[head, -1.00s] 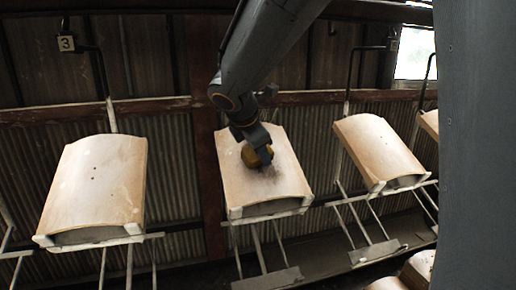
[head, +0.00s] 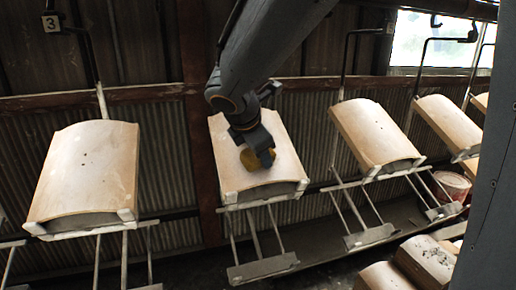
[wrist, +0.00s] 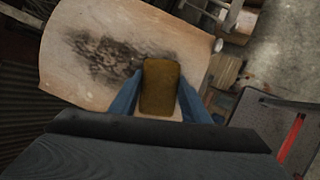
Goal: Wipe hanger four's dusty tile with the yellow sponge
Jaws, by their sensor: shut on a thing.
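The tile (head: 232,178) on the middle hanger is pale, curved and tilted. Its number is not visible; it hangs just right of the hanger labelled 3. In the wrist view, this tile (wrist: 75,88) bears a dark dusty smudge (wrist: 105,55) on its upper part. My gripper (head: 264,155) is shut on the yellow sponge (head: 248,161), over the middle of the tile. The sponge also shows between the fingers in the wrist view (wrist: 160,88), at the smudge's right edge. I cannot tell whether it touches the tile.
Left is a tile (head: 85,170) under the number 3 label (head: 51,23). Another tile (head: 377,135) hangs close on the right, with more beyond. Loose tiles (head: 427,262) lie at lower right. A reddish bucket (head: 453,186) stands at right.

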